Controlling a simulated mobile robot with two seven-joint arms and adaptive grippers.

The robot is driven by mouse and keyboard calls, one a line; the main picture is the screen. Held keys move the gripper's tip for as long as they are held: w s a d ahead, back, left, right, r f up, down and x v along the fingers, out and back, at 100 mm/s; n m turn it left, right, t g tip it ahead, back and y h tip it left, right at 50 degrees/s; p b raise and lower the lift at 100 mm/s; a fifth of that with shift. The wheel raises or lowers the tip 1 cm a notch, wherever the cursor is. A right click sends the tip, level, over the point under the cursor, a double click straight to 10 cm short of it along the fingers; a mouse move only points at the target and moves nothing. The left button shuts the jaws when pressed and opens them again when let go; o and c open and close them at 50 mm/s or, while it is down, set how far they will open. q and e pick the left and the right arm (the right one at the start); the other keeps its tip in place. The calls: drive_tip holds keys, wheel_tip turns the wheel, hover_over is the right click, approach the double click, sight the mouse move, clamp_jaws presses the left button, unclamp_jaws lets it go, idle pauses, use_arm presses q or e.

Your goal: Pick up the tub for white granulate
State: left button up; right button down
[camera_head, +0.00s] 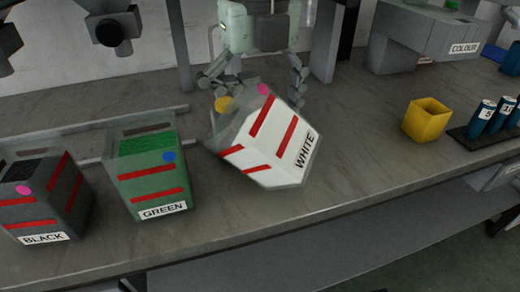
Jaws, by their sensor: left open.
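The tub for white granulate (268,146) is a clear-walled box with white content, red stripes and a WHITE label. It is tilted on the grey bench, its labelled side turned to the right. My left gripper (260,95) is at the tub's far side, with its jointed fingers spread, one at the left and one at the right of the tub's back part. The fingers are open; whether they touch the tub is hard to tell. Part of the left finger is behind the tub's clear wall. My right gripper is not in view.
A green tub (152,182) and a black tub (45,205) stand to the left on the bench (365,165). A yellow open box (427,121) and blue numbered cylinders (480,119) in a dark holder are at the right. The bench between white tub and yellow box is clear.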

use_arm(q)
drive_tip(key=shift+s+f, duration=0.2)
drive_tip(key=shift+f, duration=0.75)
drive_tip(key=shift+s+d+f+p, duration=0.1)
drive_tip(key=shift+f+p, duration=0.1)
drive_tip(key=shift+f, duration=0.95)
drive_tip(key=shift+s+f+p, duration=0.1)
drive_tip(key=shift+f+p, duration=0.1)
drive_tip(key=shift+f, duration=0.95)
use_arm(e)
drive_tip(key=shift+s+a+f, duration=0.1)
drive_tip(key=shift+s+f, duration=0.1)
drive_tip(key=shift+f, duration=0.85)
use_arm(q)
drive_tip(key=shift+s+f, duration=0.1)
drive_tip(key=c, duration=1.7)
clamp_jaws()
